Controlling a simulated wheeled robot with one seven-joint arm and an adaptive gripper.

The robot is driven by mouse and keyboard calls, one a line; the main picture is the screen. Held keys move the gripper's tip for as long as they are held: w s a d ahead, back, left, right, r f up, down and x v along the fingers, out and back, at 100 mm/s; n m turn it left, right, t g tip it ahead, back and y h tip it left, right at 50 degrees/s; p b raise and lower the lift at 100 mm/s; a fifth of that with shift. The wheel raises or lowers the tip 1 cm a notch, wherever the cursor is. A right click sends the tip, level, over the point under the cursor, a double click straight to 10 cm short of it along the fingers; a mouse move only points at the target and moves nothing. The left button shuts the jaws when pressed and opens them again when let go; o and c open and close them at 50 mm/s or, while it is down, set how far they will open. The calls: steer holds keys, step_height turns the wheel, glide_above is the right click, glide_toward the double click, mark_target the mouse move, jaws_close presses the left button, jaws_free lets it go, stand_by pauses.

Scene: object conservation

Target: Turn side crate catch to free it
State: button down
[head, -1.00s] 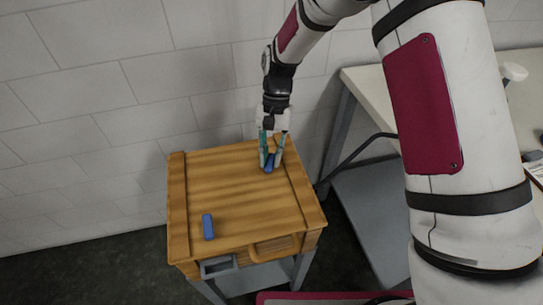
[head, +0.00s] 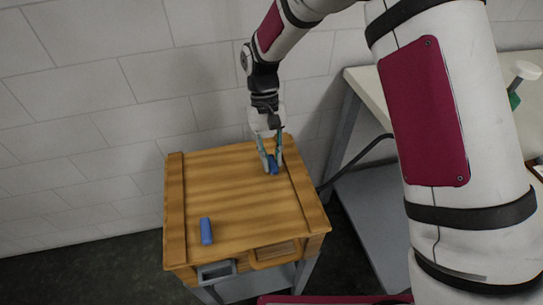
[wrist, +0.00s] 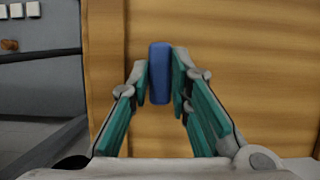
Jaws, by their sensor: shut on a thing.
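The wooden crate (head: 240,200) stands with its slatted lid up. One blue catch (head: 273,167) is near the lid's back right edge, partly hidden by my fingers in the head view. My gripper (head: 269,164) reaches down and is shut on this catch. In the wrist view the catch (wrist: 160,72) stands upright in the picture between the two teal finger pads (wrist: 162,85), over the lid boards. A second blue catch (head: 206,231) lies at the lid's front left, its long side roughly front to back, clear of my gripper.
A wooden handle (head: 274,255) and a grey frame (head: 216,271) are on the crate's front. The white wall (head: 90,130) is close behind. A table (head: 362,88) with a grey lower shelf stands to the right. The middle of the lid is clear.

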steer(key=c, duration=1.5)
jaws_free()
steer(key=shift+r, duration=0.15)
steer(key=v, duration=1.1)
steer(key=shift+w+r, duration=0.15)
steer(key=shift+r, duration=0.2)
